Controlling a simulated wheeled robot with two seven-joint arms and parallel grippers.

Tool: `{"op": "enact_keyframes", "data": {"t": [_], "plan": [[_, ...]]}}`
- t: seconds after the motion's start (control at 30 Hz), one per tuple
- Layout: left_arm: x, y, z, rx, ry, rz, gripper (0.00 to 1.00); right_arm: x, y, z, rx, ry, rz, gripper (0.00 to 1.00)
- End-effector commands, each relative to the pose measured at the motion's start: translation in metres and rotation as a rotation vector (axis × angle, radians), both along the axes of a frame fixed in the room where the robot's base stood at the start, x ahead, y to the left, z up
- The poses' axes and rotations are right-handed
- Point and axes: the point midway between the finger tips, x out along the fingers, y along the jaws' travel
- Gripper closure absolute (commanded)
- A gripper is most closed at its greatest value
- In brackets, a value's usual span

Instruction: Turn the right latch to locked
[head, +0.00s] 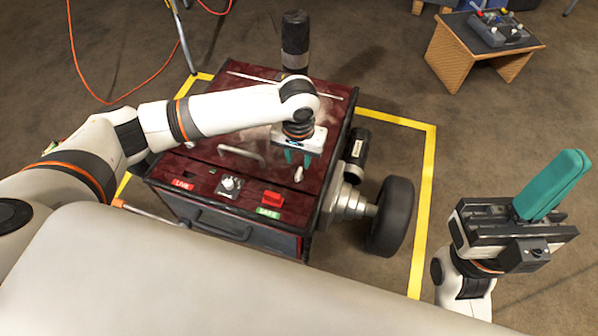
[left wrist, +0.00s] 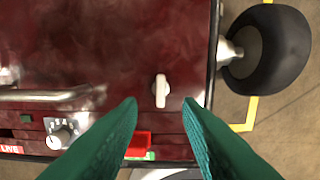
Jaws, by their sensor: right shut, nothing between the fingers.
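The right latch (head: 299,174) is a small pale knob on the dark red top of the cart (head: 212,165), near its right edge. In the left wrist view the latch (left wrist: 161,91) is upright in the picture, its long side running up and down. My left gripper (head: 300,158) is over the cart top, pointing down, with its green fingers apart. In the left wrist view the latch sits just beyond the gap between the fingertips, with nothing held. My right gripper (head: 553,186) is off to the right, away from the cart, its green fingers together and empty.
A metal handle (head: 241,152) lies left of the latch. Along the front are a dial (head: 229,184), a red switch (head: 273,198), a LIVE label (head: 182,184) and a SAFE label (head: 268,212). A black wheel (head: 391,217) stands at the cart's right. Yellow tape marks the floor.

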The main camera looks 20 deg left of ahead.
Motion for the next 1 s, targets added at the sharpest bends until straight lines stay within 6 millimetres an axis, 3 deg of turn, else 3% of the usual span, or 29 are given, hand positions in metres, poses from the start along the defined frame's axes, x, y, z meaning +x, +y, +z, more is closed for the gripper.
{"op": "enact_keyframes", "data": {"t": [0.07, 0.3, 0.7, 0.73, 0.9, 1.0], "plan": [[0.0, 0.0, -0.023, 0.002, 0.0, 0.0, 0.68, 0.001, 0.0, -0.015, -0.001, 0.001, -0.001, 1.0], [0.001, 0.0, -0.052, -0.001, -0.002, -0.001, 0.68, 0.006, 0.001, -0.012, -0.005, -0.046, -0.004, 1.0], [0.0, 0.0, -0.057, -0.001, -0.002, -0.001, 0.68, 0.008, 0.002, -0.007, -0.008, -0.057, -0.005, 1.0], [0.0, 0.0, -0.057, -0.001, -0.002, -0.001, 0.7, 0.008, 0.002, -0.007, -0.008, -0.056, -0.005, 1.0], [0.0, 0.0, -0.057, -0.001, -0.002, -0.001, 0.98, 0.008, 0.002, -0.007, -0.008, -0.057, -0.004, 1.0], [0.0, 0.0, -0.057, -0.001, -0.002, -0.001, 1.0, 0.008, 0.002, -0.007, -0.009, -0.058, -0.004, 1.0]]}}
